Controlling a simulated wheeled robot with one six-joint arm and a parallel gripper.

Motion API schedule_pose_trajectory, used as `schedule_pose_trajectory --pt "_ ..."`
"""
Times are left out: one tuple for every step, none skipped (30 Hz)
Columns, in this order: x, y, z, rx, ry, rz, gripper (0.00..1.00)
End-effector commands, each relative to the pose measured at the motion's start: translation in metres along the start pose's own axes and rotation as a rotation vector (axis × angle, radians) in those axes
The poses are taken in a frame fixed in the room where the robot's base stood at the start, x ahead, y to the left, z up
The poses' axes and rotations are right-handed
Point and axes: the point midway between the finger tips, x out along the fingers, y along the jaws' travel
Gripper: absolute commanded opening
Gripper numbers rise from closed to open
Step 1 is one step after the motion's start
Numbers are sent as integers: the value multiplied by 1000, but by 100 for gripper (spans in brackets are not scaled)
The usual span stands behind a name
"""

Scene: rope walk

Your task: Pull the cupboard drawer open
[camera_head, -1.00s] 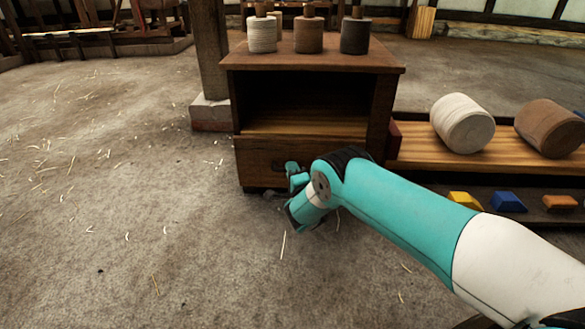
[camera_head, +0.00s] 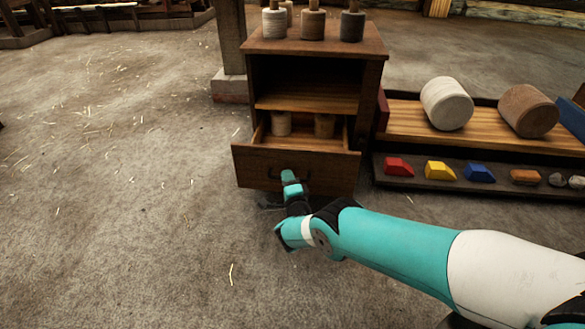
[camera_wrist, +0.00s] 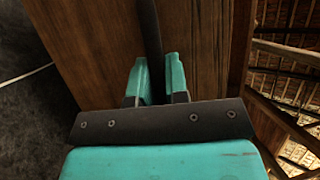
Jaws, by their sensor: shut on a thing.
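The wooden cupboard (camera_head: 316,42) stands in the upper middle of the head view. Its drawer (camera_head: 245,168) is pulled out at the bottom, and two spool-like things (camera_head: 281,124) show inside it. The dark bar handle (camera_head: 273,175) is on the drawer front. My gripper (camera_head: 289,177) is at this handle. In the wrist view the two teal fingers of my gripper (camera_wrist: 158,82) are closed around the dark handle (camera_wrist: 150,30), in front of the drawer's wooden face (camera_wrist: 100,45). The spot of contact is partly hidden by the fingers.
Several spools (camera_head: 312,24) stand on the cupboard top. At the right, a low wooden rack (camera_head: 400,127) bears a white roll (camera_head: 446,103) and a brown roll (camera_head: 528,110), with coloured blocks (camera_head: 440,170) on a dark lower ledge. The floor (camera_head: 120,220) to the left and front is clear.

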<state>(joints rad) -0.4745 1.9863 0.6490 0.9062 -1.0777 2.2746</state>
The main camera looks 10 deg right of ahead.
Motion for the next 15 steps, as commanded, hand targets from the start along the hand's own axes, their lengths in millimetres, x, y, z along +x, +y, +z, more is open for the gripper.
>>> schedule_pose_trajectory --pt "-4 -5 2 -1 -1 1 0" --pt "-7 -5 3 -2 -1 2 0" --pt "-10 -6 4 -2 1 2 0" --pt "-12 -6 5 -1 1 2 0" --pt "-14 -5 6 -1 1 3 0" --pt "-15 -6 7 -1 1 2 0" --pt "-16 -6 8 -1 1 1 0" --pt "-18 -6 9 -1 1 1 0" --pt "-19 -5 10 -2 1 1 0" --pt "-20 -5 10 -2 1 1 0" --pt "-20 -5 10 -2 1 1 0" --pt "-20 -5 10 -2 1 0 0" --pt "-20 -5 11 -2 2 0 0" --pt "-21 -5 11 -2 2 0 0" --pt "-21 -4 11 -2 2 0 0"
